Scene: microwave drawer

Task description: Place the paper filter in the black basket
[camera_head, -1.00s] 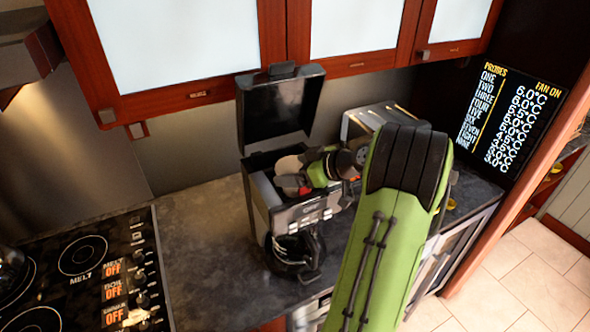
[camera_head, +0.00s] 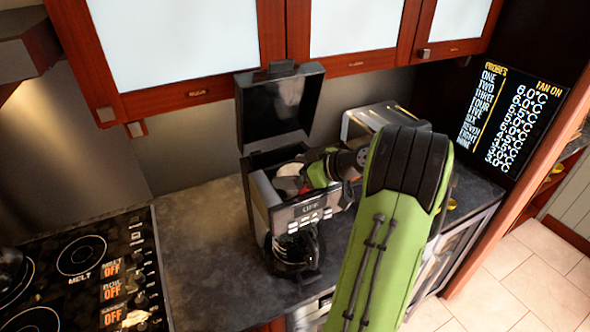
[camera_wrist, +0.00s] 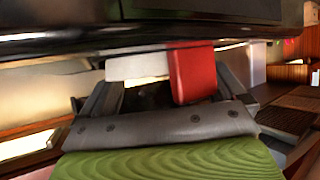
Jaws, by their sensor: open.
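The black-and-silver coffee maker (camera_head: 262,205) stands on the counter with its lid (camera_head: 282,105) raised. The black basket lies inside its open top, and I cannot make it out behind my gripper. A pale, whitish shape, likely the paper filter (camera_head: 290,169), shows low in that opening beside my fingers. My gripper (camera_head: 297,181) reaches in from the right, with red on its fingers, and is open. In the wrist view my gripper (camera_wrist: 166,72) shows a red piece and a white piece under a dark edge. I cannot tell whether the filter touches a finger.
The glass carafe (camera_head: 296,250) sits under the coffee maker. A toaster-like silver appliance (camera_head: 368,120) stands behind my arm. The stovetop (camera_head: 85,265) is at the left, with bare counter (camera_head: 205,235) between. Wall cabinets (camera_head: 190,45) hang close above the raised lid.

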